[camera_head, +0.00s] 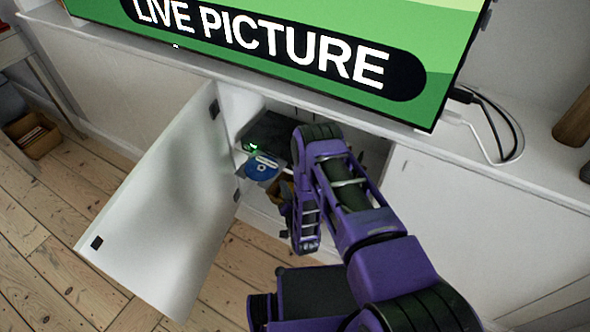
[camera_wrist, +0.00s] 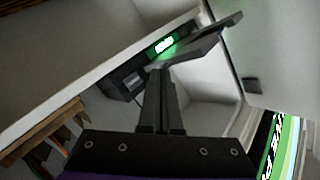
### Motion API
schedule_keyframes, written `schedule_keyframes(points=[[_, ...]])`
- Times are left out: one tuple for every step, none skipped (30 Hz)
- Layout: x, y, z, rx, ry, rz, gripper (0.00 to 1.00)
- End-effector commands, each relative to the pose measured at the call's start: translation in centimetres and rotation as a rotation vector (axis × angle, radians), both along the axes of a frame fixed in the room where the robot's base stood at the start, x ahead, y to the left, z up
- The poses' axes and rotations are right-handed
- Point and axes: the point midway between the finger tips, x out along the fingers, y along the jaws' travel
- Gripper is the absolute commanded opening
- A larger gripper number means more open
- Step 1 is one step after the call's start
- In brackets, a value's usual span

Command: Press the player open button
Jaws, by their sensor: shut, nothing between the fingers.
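The player (camera_head: 258,134) is a dark box with a lit green display, inside the open cabinet under the screen. Its disc tray (camera_head: 262,171) is out at the front, with a blue disc (camera_head: 261,167) on it. In the wrist view the player (camera_wrist: 132,77) is tilted, and the tray (camera_wrist: 202,47) juts out to the upper right. My gripper (camera_wrist: 160,76) is shut and empty, its fingertips overlapping the tray's near edge in the picture. I cannot tell whether they touch.
The white cabinet door (camera_head: 165,205) stands open to the left of my arm. A large green screen (camera_head: 300,45) hangs above the cabinet top. Black and white cables (camera_head: 497,130) lie at the right. A wooden box (camera_head: 33,136) is on the floor at the left.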

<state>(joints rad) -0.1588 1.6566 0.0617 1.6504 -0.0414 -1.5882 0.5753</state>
Motion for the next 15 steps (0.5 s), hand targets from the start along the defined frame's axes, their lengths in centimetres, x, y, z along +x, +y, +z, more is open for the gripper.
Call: schedule_keyframes(points=[[0.7, -0.5, -0.1, 0.000, -0.004, -0.001, 0.00], [1.1, -0.7, 0.0, -0.001, -0.005, -0.002, 0.00], [1.6, -1.0, -0.1, -0.001, -0.003, -0.001, 0.00], [1.9, -1.2, -0.1, -0.001, -0.003, -0.001, 0.00], [2.2, -1.4, 0.0, -0.001, -0.003, -0.001, 0.00], [2.6, -1.7, 0.1, 0.000, -0.002, 0.000, 0.00], [2.8, -1.8, 0.1, 0.000, -0.002, 0.000, 0.00], [3.1, -2.0, 0.0, 0.000, -0.002, 0.000, 0.00], [3.3, -2.2, 0.0, 0.000, -0.002, -0.002, 0.00], [3.5, -2.3, 0.0, 0.000, -0.002, -0.002, 0.00], [3.7, -2.5, 0.0, -0.001, -0.002, -0.001, 0.00], [3.9, -2.6, 0.0, -0.001, -0.002, -0.001, 0.00], [4.0, -2.6, 0.0, -0.001, -0.001, 0.000, 0.00], [4.1, -2.7, 0.0, -0.001, -0.001, 0.000, 0.00], [4.1, -2.7, 0.0, -0.001, -0.001, 0.000, 0.00]])
